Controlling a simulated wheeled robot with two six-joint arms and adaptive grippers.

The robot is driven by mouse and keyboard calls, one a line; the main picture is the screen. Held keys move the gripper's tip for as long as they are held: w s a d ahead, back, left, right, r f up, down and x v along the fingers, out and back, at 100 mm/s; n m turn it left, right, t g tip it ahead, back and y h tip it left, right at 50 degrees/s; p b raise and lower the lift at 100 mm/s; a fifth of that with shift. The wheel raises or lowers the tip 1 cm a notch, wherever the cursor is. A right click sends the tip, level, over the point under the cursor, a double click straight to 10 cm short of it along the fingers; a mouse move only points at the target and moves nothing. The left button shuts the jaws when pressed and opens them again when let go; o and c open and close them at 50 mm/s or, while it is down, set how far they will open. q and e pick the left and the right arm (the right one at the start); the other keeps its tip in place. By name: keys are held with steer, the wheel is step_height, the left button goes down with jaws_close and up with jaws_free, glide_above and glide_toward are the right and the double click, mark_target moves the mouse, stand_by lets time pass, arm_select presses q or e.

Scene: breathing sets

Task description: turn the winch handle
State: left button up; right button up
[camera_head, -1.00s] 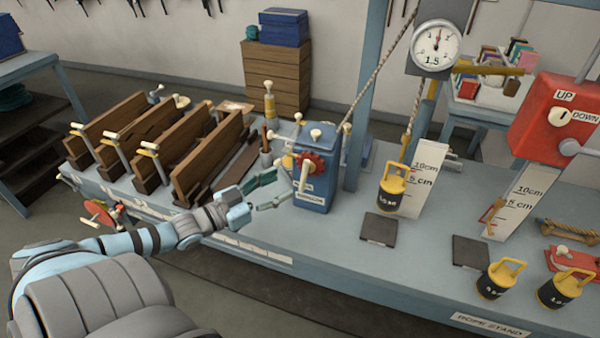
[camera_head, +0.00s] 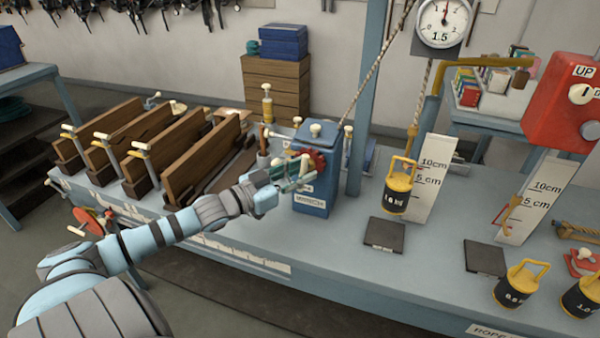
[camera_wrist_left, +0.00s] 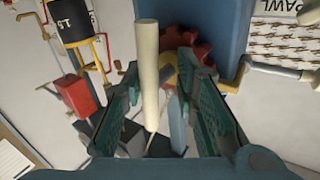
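The winch is a blue box (camera_head: 313,202) with a red gear wheel (camera_head: 317,160) on its face. In the left wrist view, the red gear (camera_wrist_left: 193,52) sits behind the cream winch handle grip (camera_wrist_left: 148,70). My left gripper (camera_head: 292,173) is at the front of the winch. In the left wrist view, its green-padded fingers (camera_wrist_left: 164,95) stand apart on either side of the grip, which is closer to the left finger. I see no clear contact. In the head view the gripper partly hides the handle. My right gripper is out of view.
A yellow-and-black weight (camera_head: 398,194) hangs on a rope above a dark pad (camera_head: 385,234), beside a white centimetre scale (camera_head: 428,185). Clamped wooden boards (camera_head: 200,165) stand left of the winch. A red control box (camera_head: 560,110) is at the right.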

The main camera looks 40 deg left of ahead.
arm_select(q)
jaws_close()
steer(key=shift+r+m+g+p, duration=0.15)
steer(key=shift+m+g+p, duration=0.25)
steer(key=shift+m, duration=0.2)
steer(key=o, duration=1)
jaws_free()
steer(key=shift+a, duration=0.1)
steer(key=shift+c, duration=0.2)
